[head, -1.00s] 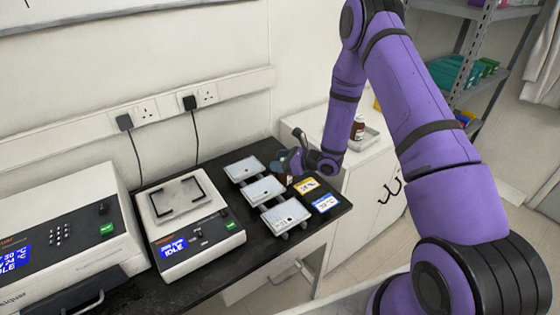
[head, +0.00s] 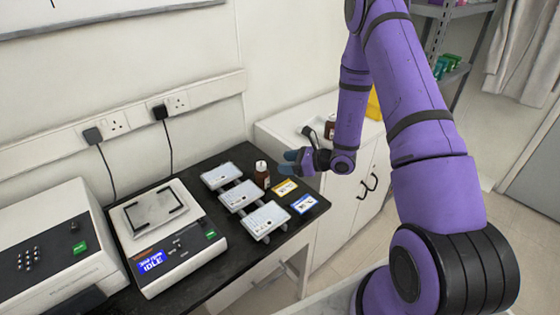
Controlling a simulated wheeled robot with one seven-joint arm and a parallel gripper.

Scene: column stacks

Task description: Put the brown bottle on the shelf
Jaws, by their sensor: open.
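A brown bottle (head: 262,175) with a white cap stands upright on the black bench, beside the grey plates and behind a yellow label card. A second brown bottle (head: 330,127) stands on the white cabinet behind my wrist, partly hidden by my arm. My gripper (head: 291,162) is open, with its blue-grey fingers to the right of the bench bottle and apart from it. Nothing shows between the fingers. A grey metal shelf rack (head: 439,37) stands at the upper right, partly hidden by my arm.
Three grey plates (head: 239,196) sit in a row on the bench. Yellow (head: 285,187) and blue (head: 304,204) label cards lie beside them. A balance-like device (head: 166,234) and a larger machine (head: 50,245) fill the left. The white cabinet (head: 285,122) is behind the gripper.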

